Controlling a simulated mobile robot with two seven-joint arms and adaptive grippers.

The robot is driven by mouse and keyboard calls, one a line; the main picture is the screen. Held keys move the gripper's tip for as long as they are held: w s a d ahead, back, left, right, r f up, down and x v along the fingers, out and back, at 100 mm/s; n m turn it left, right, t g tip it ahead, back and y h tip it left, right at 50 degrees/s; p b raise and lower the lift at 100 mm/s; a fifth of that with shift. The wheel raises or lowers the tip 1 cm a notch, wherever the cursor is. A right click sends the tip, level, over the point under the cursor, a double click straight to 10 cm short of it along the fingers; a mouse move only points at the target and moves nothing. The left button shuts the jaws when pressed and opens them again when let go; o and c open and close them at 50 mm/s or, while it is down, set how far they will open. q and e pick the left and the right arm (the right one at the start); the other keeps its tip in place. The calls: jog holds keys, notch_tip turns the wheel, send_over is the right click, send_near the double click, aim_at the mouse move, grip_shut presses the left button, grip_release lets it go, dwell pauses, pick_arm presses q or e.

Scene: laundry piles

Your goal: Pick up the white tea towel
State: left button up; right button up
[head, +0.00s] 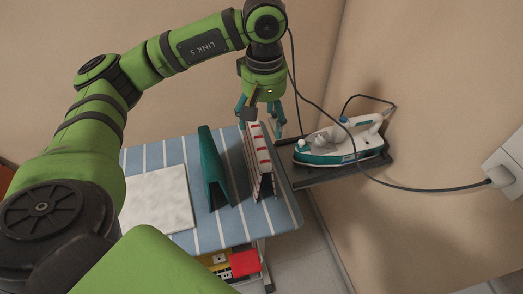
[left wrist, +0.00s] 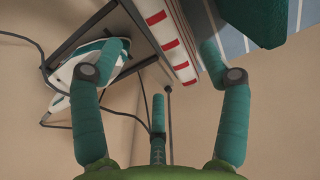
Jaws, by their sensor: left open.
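The white tea towel with red bars (head: 258,168) stands folded like a tent on the blue striped ironing board (head: 285,212), near its right end. My left gripper (head: 262,117) is open above the far end of the towel's ridge, pointing down. In the left wrist view the towel (left wrist: 168,38) shows between the fingertips, nearer the right finger. I cannot tell whether any finger touches it. My right gripper is out of view.
A dark green folded cloth (head: 211,172) stands just left of the towel. A flat white cloth (head: 157,199) lies further left. A corded iron (head: 340,143) rests on a dark stand at the right. Walls are close behind.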

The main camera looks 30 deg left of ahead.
aim_at(261, 137)
pick_arm(q)
notch_tip(261, 137, down, 2)
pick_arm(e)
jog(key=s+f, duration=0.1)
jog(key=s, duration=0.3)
pick_arm(q)
jog(key=f+p, duration=0.1)
jog(key=f, duration=0.1)
jog(key=f+p, duration=0.2)
jog(key=shift+w+a, duration=0.1)
jog(key=shift+a, duration=0.3)
notch_tip(261, 137, down, 2)
jog(key=shift+w+f, duration=0.1)
jog(key=shift+f, duration=0.1)
jog(key=shift+d, duration=0.1)
jog(key=c, duration=1.3)
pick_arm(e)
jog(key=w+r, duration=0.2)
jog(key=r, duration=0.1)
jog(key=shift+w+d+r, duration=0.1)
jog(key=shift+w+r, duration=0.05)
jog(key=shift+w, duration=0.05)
